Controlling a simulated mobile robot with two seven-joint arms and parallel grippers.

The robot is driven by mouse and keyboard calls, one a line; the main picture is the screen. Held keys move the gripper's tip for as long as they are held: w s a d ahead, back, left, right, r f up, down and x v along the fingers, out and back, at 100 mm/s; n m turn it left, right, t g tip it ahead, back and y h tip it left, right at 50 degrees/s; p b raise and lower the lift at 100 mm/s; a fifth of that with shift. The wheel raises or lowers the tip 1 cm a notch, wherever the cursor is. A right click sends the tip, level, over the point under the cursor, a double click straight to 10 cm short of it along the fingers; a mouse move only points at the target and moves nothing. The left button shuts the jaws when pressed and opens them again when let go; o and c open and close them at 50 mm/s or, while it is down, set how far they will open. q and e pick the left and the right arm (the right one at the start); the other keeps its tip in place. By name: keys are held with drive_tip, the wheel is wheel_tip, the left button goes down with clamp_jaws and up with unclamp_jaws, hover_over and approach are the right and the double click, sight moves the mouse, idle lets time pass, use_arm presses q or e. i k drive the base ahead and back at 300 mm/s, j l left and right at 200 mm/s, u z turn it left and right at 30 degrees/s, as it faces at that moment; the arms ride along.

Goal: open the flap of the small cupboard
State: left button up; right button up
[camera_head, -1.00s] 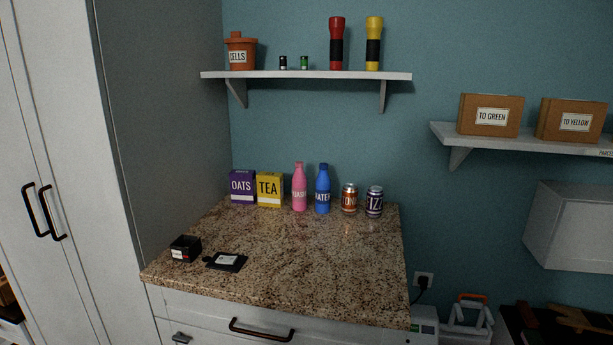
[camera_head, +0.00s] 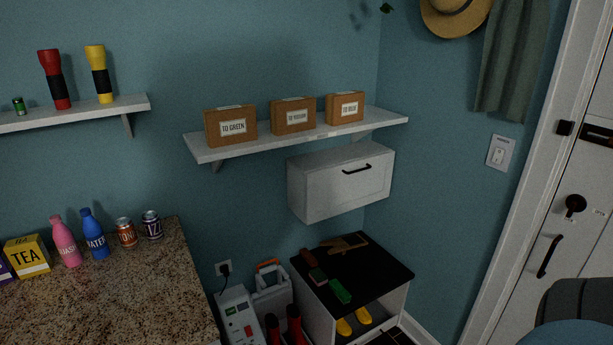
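The small cupboard (camera_head: 343,184) is a white box on the blue wall, right of centre, below a shelf. Its front flap (camera_head: 360,188) looks shut and has a dark bar handle (camera_head: 357,169) near the top edge. Neither of my grippers shows in the head view, so their place relative to the cupboard cannot be seen.
A shelf (camera_head: 200,155) with three labelled cardboard boxes hangs above the cupboard. A low black-topped bench (camera_head: 387,270) with brushes stands below it. A granite counter (camera_head: 130,290) with bottles and cans is at left. A door (camera_head: 560,215) is at right.

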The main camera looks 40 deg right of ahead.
sight(333, 190)
drive_tip(key=z, duration=1.7)
drive_tip(key=i+j+z, duration=0.1)
drive_tip(key=i+z, duration=0.25)
drive_tip(key=i, duration=0.45)
